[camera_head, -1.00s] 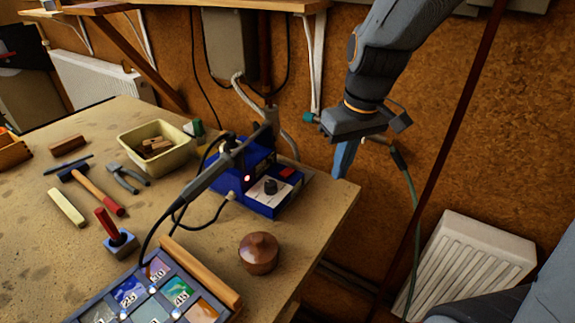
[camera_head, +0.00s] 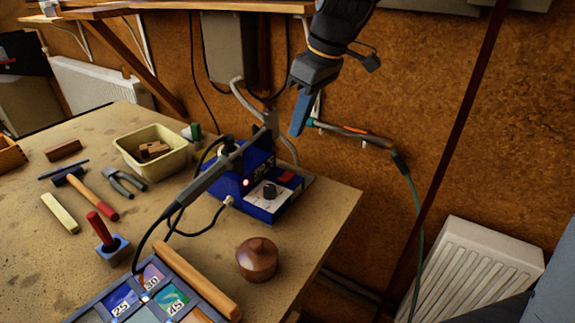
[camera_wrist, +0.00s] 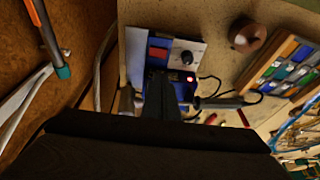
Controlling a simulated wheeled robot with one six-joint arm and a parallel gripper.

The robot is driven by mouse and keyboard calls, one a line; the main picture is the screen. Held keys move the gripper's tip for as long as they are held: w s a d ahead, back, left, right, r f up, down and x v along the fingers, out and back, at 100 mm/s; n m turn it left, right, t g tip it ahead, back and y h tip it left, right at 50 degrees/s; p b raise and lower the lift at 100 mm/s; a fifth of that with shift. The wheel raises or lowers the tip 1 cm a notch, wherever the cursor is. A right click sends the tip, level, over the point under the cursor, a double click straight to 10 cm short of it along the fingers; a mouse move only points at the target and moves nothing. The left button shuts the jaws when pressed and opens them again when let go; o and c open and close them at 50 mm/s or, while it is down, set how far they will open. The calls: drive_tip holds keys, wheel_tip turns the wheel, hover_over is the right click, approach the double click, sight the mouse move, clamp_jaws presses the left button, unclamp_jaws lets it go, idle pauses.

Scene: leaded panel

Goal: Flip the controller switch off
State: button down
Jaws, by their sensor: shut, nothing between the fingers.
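The blue controller (camera_head: 262,194) stands near the right edge of the bench. Its front has a black knob (camera_head: 270,191), a lit red lamp (camera_head: 245,183) and a red switch (camera_head: 287,177). In the wrist view the red switch (camera_wrist: 157,53) shows beside the knob (camera_wrist: 186,57), and the lamp (camera_wrist: 189,79) glows. My gripper (camera_head: 298,124) is shut and empty, with its blue fingers pointing down above and behind the controller, apart from it. In the wrist view its dark fingers (camera_wrist: 160,98) cover part of the controller.
A soldering iron (camera_head: 208,178) rests across the controller's left side, with cables around it. A brown lidded pot (camera_head: 257,258) and a leaded panel (camera_head: 150,292) stand in front.

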drive_tip(key=p, duration=0.2)
hover_over(285, 177)
drive_tip(key=f, duration=1)
drive_tip(key=shift+s+d+f, duration=0.1)
drive_tip(key=shift+s+d, duration=0.2)
drive_tip(key=shift+d, duration=0.05)
drive_tip(key=shift+x, duration=0.8)
drive_tip(key=shift+s+d+f, duration=0.1)
drive_tip(key=shift+d, duration=0.15)
